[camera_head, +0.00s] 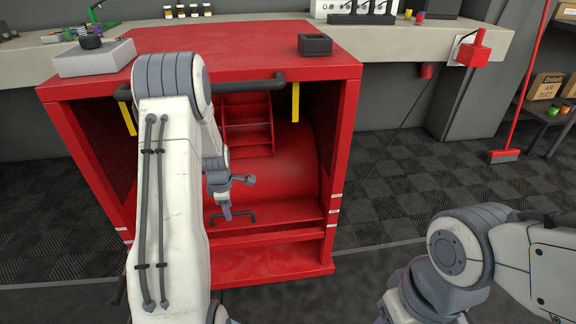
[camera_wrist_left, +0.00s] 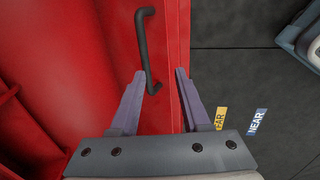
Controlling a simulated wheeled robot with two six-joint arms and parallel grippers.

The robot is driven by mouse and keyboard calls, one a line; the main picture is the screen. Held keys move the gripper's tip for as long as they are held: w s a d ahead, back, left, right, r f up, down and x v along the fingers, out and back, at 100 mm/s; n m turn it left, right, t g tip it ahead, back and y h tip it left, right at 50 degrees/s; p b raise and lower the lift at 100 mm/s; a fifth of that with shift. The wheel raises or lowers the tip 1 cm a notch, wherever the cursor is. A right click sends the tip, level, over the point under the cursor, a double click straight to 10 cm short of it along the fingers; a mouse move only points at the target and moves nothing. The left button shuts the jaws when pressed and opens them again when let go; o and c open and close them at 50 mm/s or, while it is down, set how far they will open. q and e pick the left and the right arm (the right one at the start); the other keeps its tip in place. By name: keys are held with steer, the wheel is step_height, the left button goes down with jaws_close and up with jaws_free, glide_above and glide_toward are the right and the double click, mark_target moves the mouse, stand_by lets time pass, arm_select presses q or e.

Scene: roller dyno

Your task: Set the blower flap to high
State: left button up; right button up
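The red blower housing (camera_head: 285,165) is open at the front, with a curved red drum inside. A black bar handle (camera_head: 234,217) is fixed low on a red panel, which I take to be the flap. The handle also shows in the left wrist view (camera_wrist_left: 144,45), on the red surface. My left gripper (camera_head: 238,196) is inside the opening just above the handle. In the left wrist view its fingers (camera_wrist_left: 160,85) are apart, with the handle's near end close to the left fingertip; contact cannot be told. My right gripper is out of view.
White labels (camera_head: 334,210) mark the housing's right front edge. In the left wrist view a yellow label (camera_wrist_left: 221,118) and a blue label (camera_wrist_left: 258,121) lie beside the right finger. A black bar (camera_head: 250,84) crosses the housing's top front. A red broom (camera_head: 504,155) stands right.

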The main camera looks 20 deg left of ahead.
arm_select(q)
steer(key=s+d+r+m+h+p, duration=0.1)
steer(key=d+r+m+p, duration=0.9)
steer(key=d+r, duration=1)
steer(key=shift+s+d+r+m, duration=0.4)
steer(key=shift+s+r+m, duration=0.1)
steer(key=shift+s+m, duration=0.25)
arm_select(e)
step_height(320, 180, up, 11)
arm_select(q)
steer(key=shift+w, duration=0.1)
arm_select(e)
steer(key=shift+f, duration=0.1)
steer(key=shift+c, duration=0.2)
